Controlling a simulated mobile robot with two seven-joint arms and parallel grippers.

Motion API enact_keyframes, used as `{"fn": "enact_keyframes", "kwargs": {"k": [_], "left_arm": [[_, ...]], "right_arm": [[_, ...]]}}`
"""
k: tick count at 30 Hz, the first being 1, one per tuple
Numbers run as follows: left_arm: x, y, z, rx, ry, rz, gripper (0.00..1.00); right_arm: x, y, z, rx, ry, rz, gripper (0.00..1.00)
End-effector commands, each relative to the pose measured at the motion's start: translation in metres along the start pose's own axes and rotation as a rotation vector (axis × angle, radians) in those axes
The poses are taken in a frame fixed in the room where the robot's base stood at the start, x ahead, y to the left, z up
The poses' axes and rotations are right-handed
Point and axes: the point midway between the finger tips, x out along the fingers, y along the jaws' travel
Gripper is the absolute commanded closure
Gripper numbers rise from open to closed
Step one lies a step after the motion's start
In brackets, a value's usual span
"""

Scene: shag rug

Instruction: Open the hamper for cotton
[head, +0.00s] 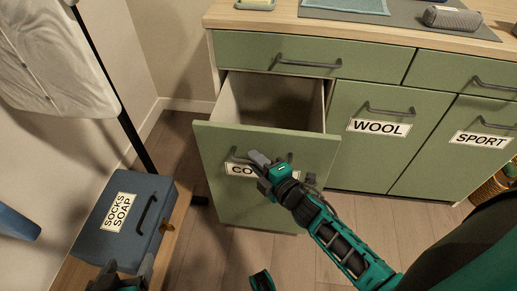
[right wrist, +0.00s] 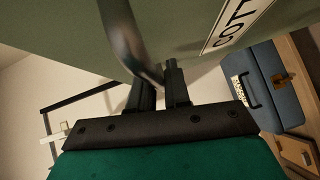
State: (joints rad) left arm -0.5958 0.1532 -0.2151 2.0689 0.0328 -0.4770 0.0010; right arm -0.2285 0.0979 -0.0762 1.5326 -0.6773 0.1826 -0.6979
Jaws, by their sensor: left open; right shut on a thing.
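The cotton hamper (head: 215,150) is a green pull-out front below the counter. It is pulled well out, tilted, with its pale inside (head: 275,100) showing. Its label (head: 238,169) is partly covered by my right gripper (head: 262,162) and reads "CO" in the head view. In the right wrist view, the right gripper's dark fingers (right wrist: 160,88) are shut on the grey bar handle (right wrist: 122,38) of the hamper. My left gripper (head: 126,272) is open and empty at the bottom left, near the blue box.
The wool hamper (head: 345,160) and sport hamper (head: 450,160) are shut on the right. A blue box (head: 125,215) labelled "SOCKS SOAP" stands on a wooden surface at left. Wooden floor (head: 190,255) is clear before the hamper.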

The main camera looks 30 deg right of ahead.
Motion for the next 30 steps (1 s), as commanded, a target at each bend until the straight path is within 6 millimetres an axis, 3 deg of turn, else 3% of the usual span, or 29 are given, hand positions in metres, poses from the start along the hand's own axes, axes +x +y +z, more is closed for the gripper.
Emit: {"fn": "enact_keyframes", "kwargs": {"k": [10, 26, 27, 30], "left_arm": [[-0.004, 0.0, -0.003, 0.001, -0.004, 0.0, 0.28], [-0.002, -0.001, -0.01, 0.002, 0.009, -0.002, 0.28], [-0.002, -0.001, -0.01, 0.001, 0.009, -0.002, 0.28], [-0.002, 0.0, -0.01, -0.001, 0.01, -0.002, 0.28]], "right_arm": [[-0.039, -0.011, -0.038, 0.002, -0.001, -0.001, 1.0], [-0.045, -0.013, -0.044, -0.002, -0.001, 0.0, 1.0], [-0.045, -0.013, -0.044, -0.002, -0.001, 0.0, 0.79], [-0.045, -0.013, -0.044, -0.002, -0.001, 0.0, 0.7]]}}
